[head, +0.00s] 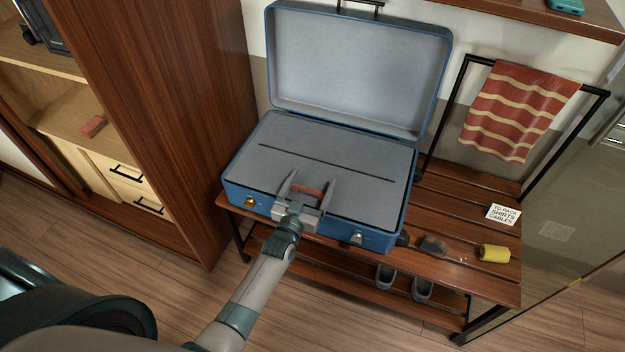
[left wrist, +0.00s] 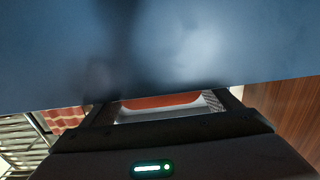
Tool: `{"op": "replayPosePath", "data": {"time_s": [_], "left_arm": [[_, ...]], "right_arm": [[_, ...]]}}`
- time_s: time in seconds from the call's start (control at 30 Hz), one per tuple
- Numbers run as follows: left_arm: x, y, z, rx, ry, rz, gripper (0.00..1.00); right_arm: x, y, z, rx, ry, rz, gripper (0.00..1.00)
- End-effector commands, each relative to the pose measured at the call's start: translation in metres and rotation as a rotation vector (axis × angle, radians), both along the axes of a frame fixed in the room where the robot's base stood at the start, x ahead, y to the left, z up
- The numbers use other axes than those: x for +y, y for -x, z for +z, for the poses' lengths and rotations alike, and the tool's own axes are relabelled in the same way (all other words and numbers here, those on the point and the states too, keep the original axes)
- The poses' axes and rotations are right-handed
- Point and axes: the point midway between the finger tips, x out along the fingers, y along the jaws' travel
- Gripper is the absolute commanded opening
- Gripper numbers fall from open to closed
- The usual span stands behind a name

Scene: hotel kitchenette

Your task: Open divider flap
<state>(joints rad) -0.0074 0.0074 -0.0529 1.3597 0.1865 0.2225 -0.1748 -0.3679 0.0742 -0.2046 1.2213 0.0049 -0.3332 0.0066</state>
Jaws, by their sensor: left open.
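The blue suitcase (head: 236,192) lies on a wooden rack with its lid (head: 355,70) raised. A flat grey divider flap (head: 350,150) covers its lower half, with a dark straight line across it. A reddish-brown tab (head: 309,191) shows at the flap's front edge. My left gripper (head: 311,180) is open over this front edge, its fingers on either side of the tab. In the left wrist view, a red strip (left wrist: 162,101) shows between the fingers; a blurred blue-grey surface fills the upper part. Contact with the tab cannot be told. My right gripper is not seen.
On the rack's right side are a printed card (head: 503,215), a yellow roll (head: 494,254) and a dark packet (head: 433,246). A striped towel (head: 520,110) hangs on the rail behind. Grey shoes (head: 385,277) stand on the lower shelf. A wooden cabinet wall (head: 185,120) rises left of the suitcase.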

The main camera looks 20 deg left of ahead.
Motion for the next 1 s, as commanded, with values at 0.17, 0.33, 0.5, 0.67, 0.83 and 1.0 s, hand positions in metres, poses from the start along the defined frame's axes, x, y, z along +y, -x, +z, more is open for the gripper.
{"op": "replayPosePath", "data": {"time_s": [0.17, 0.33, 0.5, 0.67, 0.83, 1.0], "left_arm": [[0.0, -0.0078, 0.0003, 0.0, 0.0, 0.0, 0.83], [0.0, -0.0081, 0.0, 0.0, 0.0, 0.0, 0.83], [0.0, -0.0079, 0.0001, 0.0, 0.0, 0.0, 0.68], [0.0001, -0.0078, 0.0, 0.0, 0.0, 0.0, 0.3], [0.0001, -0.0079, 0.0006, 0.001, 0.0, 0.0, 0.24], [0.0, -0.009, 0.0039, 0.009, 0.0, 0.0, 0.24]], "right_arm": [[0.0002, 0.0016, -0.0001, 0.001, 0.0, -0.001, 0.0], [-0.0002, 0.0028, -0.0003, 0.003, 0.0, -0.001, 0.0], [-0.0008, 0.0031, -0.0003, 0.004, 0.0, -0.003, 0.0], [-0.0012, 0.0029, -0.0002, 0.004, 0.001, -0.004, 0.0], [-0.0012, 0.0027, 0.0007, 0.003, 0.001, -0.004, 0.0], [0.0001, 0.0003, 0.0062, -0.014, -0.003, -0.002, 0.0]]}}
